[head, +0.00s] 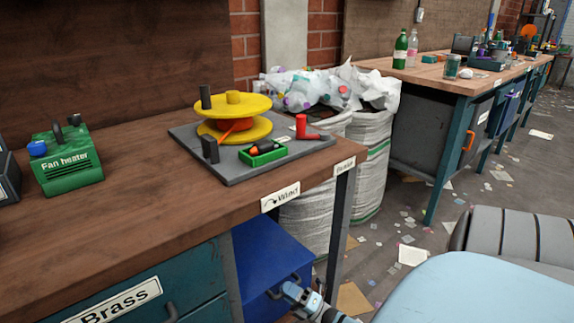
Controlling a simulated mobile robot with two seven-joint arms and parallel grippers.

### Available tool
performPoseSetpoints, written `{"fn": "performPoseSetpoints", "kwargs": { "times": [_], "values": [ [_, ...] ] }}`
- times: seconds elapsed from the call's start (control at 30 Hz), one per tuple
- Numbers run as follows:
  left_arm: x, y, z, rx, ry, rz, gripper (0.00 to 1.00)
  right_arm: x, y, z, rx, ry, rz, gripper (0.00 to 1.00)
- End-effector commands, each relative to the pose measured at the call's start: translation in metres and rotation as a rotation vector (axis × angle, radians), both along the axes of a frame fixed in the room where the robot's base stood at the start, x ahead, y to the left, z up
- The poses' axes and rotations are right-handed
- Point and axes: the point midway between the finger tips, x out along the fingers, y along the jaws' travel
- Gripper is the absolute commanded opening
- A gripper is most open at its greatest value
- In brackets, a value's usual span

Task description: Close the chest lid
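A blue box-like body (262,258) with a dark handle (285,285) on its front is under the right end of the near workbench. It may be the chest, but I cannot make out a separate lid or whether it is open. The workbench hides part of it. My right gripper (291,291) is at the bottom edge of the head view, close to the front of the blue body near the handle. I cannot tell whether it touches it or whether its fingers are open. My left gripper is not in view.
The near workbench (120,215) carries a green fan heater (68,160) and a grey board (236,168) with a yellow spool (236,106). White sacks (372,150) stand behind it. A second bench (440,77) is at the right. Paper scraps litter the floor.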

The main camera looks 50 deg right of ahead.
Motion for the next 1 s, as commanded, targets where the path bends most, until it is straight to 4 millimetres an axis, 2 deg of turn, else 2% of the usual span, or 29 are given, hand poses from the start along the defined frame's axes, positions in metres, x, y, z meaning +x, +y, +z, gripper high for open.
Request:
{"fn": "performPoseSetpoints", "kwargs": {
  "times": [0.17,0.27,0.7,0.83,1.0],
  "values": [
    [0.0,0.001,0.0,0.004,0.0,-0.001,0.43,-0.003,0.0,-0.003,0.001,0.004,0.0,0.27],
    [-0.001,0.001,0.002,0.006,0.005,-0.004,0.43,-0.012,-0.002,-0.006,0.001,0.005,0.0,0.27],
    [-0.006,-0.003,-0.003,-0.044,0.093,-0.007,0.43,-0.094,-0.023,-0.046,0.0,0.004,0.0,0.27],
    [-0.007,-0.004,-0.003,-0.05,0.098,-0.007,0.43,-0.11,-0.027,-0.054,0.001,0.002,0.0,0.27],
    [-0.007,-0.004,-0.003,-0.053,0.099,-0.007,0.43,-0.12,-0.03,-0.058,0.0,0.0,0.001,0.27]
  ]
}}
